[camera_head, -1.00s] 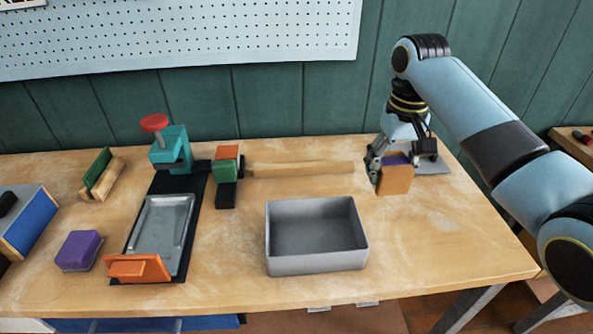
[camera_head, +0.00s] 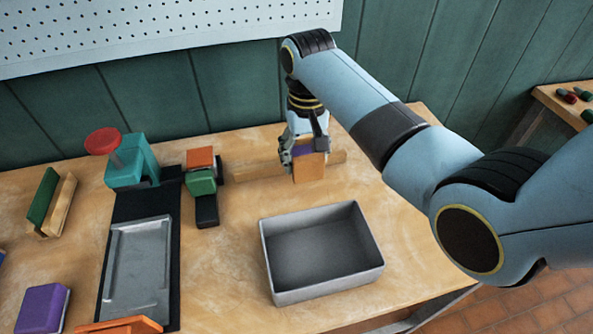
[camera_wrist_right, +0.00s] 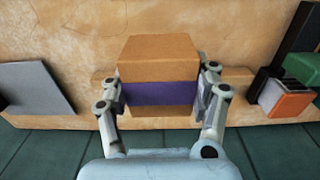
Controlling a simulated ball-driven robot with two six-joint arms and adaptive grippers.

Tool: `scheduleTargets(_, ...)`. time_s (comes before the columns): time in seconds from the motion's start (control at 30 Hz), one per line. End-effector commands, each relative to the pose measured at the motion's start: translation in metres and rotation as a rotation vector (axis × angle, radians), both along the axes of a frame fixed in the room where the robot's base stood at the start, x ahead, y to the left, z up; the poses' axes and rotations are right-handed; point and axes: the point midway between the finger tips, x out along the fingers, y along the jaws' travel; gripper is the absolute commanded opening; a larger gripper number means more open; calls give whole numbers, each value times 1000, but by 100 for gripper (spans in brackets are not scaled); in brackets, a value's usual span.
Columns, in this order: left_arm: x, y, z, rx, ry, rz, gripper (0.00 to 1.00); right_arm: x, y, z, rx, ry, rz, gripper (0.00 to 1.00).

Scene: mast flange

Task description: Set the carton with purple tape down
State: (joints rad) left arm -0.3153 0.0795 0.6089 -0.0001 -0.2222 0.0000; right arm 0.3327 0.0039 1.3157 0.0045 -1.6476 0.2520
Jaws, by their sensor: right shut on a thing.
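The carton (camera_head: 309,168) is a small brown box with a purple tape band. In the right wrist view the carton (camera_wrist_right: 158,54) sits between both fingers, and its purple tape (camera_wrist_right: 159,93) crosses it at finger height. My right gripper (camera_head: 303,152) is shut on the carton from above, near the back of the workbench, behind the grey bin. I cannot tell whether the carton touches the bench top. My left gripper is not in view.
An open, empty grey bin (camera_head: 322,287) stands in front of the carton. A wooden strip (camera_head: 254,173) lies behind the carton. A grey plate (camera_wrist_right: 35,90) lies on the bench. Bare bench surrounds the bin.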

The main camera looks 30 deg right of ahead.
Motion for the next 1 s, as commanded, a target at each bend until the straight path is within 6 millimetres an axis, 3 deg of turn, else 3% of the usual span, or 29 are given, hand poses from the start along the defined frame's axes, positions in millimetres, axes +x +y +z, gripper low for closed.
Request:
scheduleTargets(0.1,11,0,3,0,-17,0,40,0,15,-8,0,0,0,19)
scheduleTargets(0.3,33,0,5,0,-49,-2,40,-1,19,-27,-2,3,0,19)
scheduleTargets(0.5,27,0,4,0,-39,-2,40,0,19,-51,-2,0,0,19)
scheduleTargets(0.87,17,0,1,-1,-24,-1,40,0,19,-55,-1,-1,-1,19)
scheduleTargets(0.9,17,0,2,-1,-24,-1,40,-1,19,-55,-1,-1,-1,66)
scheduleTargets(1.0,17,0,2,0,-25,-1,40,-1,19,-55,-1,-1,-1,79)
